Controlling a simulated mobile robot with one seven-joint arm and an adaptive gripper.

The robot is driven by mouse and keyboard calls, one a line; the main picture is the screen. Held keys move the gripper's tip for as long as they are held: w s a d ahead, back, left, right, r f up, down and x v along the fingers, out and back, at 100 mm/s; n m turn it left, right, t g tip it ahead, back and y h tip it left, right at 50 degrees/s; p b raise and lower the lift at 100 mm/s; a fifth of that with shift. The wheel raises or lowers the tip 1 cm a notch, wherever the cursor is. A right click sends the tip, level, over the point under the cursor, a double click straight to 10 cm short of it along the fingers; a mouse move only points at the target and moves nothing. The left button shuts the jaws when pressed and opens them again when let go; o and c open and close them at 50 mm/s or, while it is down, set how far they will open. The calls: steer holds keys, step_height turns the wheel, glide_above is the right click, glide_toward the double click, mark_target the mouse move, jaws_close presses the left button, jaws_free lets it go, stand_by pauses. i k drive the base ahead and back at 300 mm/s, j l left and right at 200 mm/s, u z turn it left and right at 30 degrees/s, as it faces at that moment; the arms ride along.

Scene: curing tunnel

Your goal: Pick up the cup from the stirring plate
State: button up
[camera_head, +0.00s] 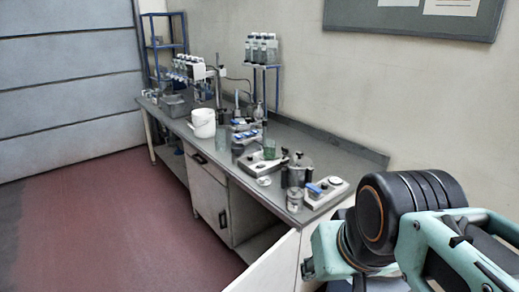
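Two pale, flat devices that look like stirring plates stand on the grey bench. The nearer plate (337,186) is near the bench's front right end, with a small blue item on or against its left side. The farther plate (248,165) is left of it, and a clear vessel with green liquid (270,148) stands at its back right edge. I cannot tell whether that vessel rests on the plate. A dark grey metal pot (297,173) stands between the two plates. I cannot tell which vessel is the cup. My gripper is not in view; only links of my arm show at lower right.
The long bench (345,160) runs along the wall. A white bucket (203,123), a clear beaker (223,138), a glass jar (294,200) and a bottle rack (262,52) crowd it. The red floor (120,220) at left is clear.

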mark_target(269, 145)
steer(key=k+j, duration=0.15)
steer(key=j, duration=0.25)
steer(key=k+j, duration=0.1)
steer(key=j, duration=0.3)
steer(key=k+j, duration=0.15)
steer(key=j, duration=0.25)
steer(key=j+z, duration=0.15)
steer(key=j, duration=1)
steer(key=i+j+z, duration=0.1)
steer(key=j, duration=0.3)
steer(key=i+j, duration=0.2)
steer(key=j, duration=0.2)
steer(key=i+j+z, duration=0.1)
steer(key=j, duration=0.25)
steer(key=i+j+z, duration=0.1)
steer(key=i+j, duration=0.5)
steer(key=j, duration=0.15)
steer(key=i+j+z, duration=0.1)
steer(key=i+j, duration=0.15)
steer(key=i, duration=0.15)
steer(key=i+j, duration=0.3)
steer(key=i+z, duration=0.05)
steer(key=i, duration=0.1)
